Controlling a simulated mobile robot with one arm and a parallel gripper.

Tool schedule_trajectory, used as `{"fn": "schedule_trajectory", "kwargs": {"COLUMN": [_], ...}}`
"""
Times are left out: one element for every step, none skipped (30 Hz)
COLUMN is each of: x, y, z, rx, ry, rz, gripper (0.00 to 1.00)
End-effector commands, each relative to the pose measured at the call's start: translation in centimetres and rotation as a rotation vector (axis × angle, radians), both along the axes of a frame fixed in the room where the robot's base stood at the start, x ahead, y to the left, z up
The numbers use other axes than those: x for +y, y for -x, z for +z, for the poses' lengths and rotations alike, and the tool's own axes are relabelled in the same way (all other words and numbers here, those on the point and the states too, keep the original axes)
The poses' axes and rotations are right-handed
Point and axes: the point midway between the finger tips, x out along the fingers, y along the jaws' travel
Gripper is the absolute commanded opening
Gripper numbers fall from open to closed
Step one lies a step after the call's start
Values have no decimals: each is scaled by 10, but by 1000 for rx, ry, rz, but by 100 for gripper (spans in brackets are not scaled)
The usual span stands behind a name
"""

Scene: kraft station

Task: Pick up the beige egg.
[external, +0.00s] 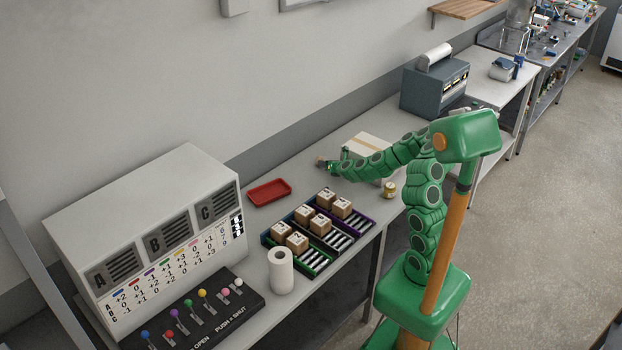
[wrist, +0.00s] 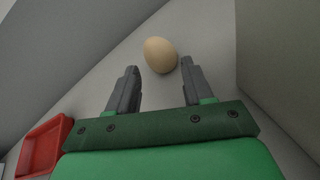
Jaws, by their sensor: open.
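The beige egg (wrist: 160,55) lies on the light tabletop in the wrist view, just beyond the fingertips and between their lines. My gripper (wrist: 160,78) is open and empty, with its two grey fingers apart and pointing toward the egg. A small gap seems to lie between the fingertips and the egg. In the external view my gripper (external: 327,163) is over the back of the table near the wall. I cannot make out the egg in that view.
A red tray (external: 268,192) lies left of my gripper; it also shows in the wrist view (wrist: 42,150). Racks with several numbered blocks (external: 318,225), a paper roll (external: 280,270) and a small can (external: 389,190) stand nearer the front.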

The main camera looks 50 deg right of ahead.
Motion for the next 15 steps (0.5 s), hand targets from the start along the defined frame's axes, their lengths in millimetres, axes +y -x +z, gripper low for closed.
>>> {"fn": "schedule_trajectory", "kwargs": {"x": [-1,-2,-3,-5,-6,-8,-9,-9,-9,-10,-11,-12,-12,-12,-13], "y": [-4,-7,-11,-14,-16,-20,-23,-26,-29,-31,-33,-36,-37,-39,-40], "z": [-1,-2,-3,-4,-5,-6,-7,-8,-11,-12,-13,-14,-14,-15,-15], "rx": [1,0,-1,0,0,-1,-2,-1,0,1,2,2,2,2,0], "ry": [4,3,5,6,8,8,6,6,4,4,4,3,3,3,3], "rz": [1,1,1,1,0,-2,-1,0,0,-1,0,-1,-1,-1,-1], "gripper": [51,51,51,51,51,51,51,51,51,51,51,51,51,51,51]}}
